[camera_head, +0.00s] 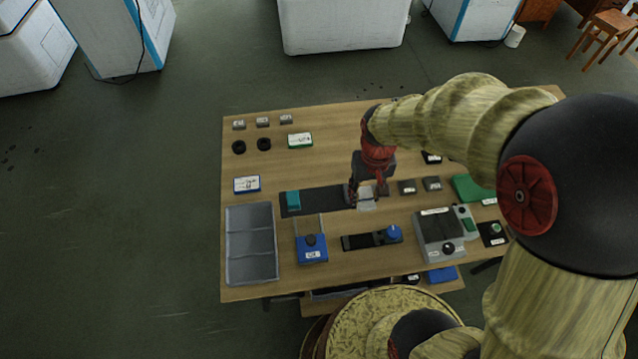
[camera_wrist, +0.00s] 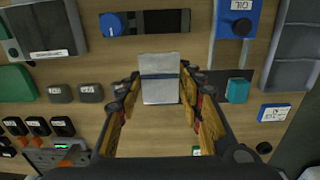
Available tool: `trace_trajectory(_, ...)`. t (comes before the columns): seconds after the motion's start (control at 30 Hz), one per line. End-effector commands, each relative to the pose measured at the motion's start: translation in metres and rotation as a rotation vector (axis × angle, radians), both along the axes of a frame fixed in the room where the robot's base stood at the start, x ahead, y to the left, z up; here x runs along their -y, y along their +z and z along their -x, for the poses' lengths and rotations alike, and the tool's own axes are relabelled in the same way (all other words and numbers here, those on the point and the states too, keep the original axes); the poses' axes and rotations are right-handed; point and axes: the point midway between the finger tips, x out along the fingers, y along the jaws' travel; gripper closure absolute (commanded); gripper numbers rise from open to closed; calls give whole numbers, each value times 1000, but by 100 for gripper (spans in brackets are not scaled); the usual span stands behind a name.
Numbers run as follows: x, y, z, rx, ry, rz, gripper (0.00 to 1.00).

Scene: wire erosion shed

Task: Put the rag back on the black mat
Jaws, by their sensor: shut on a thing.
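A folded pale grey rag with a dark blue stripe (camera_wrist: 160,90) is between the fingers of my gripper (camera_wrist: 160,82) in the wrist view. In the head view the rag (camera_head: 367,204) shows as a pale patch below my gripper (camera_head: 364,196). The black mat (camera_head: 325,199) lies on the table just left of the rag; in the wrist view a bare part of it (camera_wrist: 213,82) shows to the right of my gripper. A teal block (camera_head: 293,200) sits at the mat's left end. The rag's height above the table is hard to tell.
Left of the front stands a grey compartment tray (camera_head: 251,242). In front are a blue-based device (camera_head: 312,250), a black strip with a blue knob (camera_head: 372,239) and a grey machine box (camera_head: 440,237). Small grey blocks (camera_head: 407,187) lie just right of my gripper.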

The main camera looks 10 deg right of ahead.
Motion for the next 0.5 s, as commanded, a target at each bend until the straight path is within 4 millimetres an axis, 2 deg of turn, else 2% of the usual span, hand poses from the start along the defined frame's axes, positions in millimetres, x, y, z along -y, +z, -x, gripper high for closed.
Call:
trace_trajectory(0.13,-16,-12,-14,-2,5,0,91)
trace_trajectory(0.43,-65,-43,-61,0,5,0,91)
trace_trajectory(0.5,-73,-57,-67,-3,3,1,91)
